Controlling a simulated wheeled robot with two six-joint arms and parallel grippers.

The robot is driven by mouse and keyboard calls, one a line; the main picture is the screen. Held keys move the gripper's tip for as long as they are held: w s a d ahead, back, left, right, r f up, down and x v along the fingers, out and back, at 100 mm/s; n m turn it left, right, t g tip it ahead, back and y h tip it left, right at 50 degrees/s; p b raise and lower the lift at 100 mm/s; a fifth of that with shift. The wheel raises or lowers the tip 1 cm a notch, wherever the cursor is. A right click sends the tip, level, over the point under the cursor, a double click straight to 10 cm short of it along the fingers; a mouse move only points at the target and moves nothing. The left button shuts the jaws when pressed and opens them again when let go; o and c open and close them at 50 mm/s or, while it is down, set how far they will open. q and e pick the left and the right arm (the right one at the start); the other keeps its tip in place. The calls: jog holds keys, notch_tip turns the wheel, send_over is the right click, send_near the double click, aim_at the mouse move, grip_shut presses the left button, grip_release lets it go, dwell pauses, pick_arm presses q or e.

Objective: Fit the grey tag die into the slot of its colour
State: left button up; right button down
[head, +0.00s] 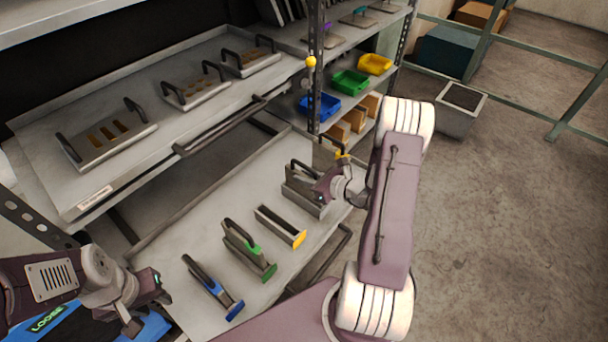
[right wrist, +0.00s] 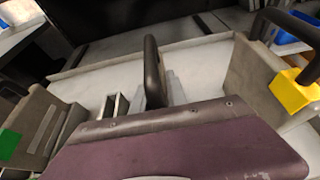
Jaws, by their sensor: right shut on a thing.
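A grey block with a dark handle (head: 302,190) stands at the far end of the row on the lower table. My right gripper (head: 324,186) is shut at its handle, which shows upright in the right wrist view (right wrist: 152,70). The wrist hides its near side, and I cannot tell die from slot holder there or how deep it sits. A yellow-ended holder (head: 279,226) beside it looks empty. Green-marked (head: 247,249) and blue-marked (head: 212,288) pieces stand further left. My left gripper (head: 146,302) is open and empty near the table's left edge.
A block with a yellow tag (right wrist: 295,92) stands close on the right in the wrist view. Handled plates (head: 108,140) lie on the upper bench. Blue (head: 322,107), green (head: 350,82) and yellow bins (head: 375,64) sit on the shelves behind.

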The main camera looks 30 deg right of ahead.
jog(key=shift+f, duration=0.1)
jog(key=c, duration=1.3)
grip_release()
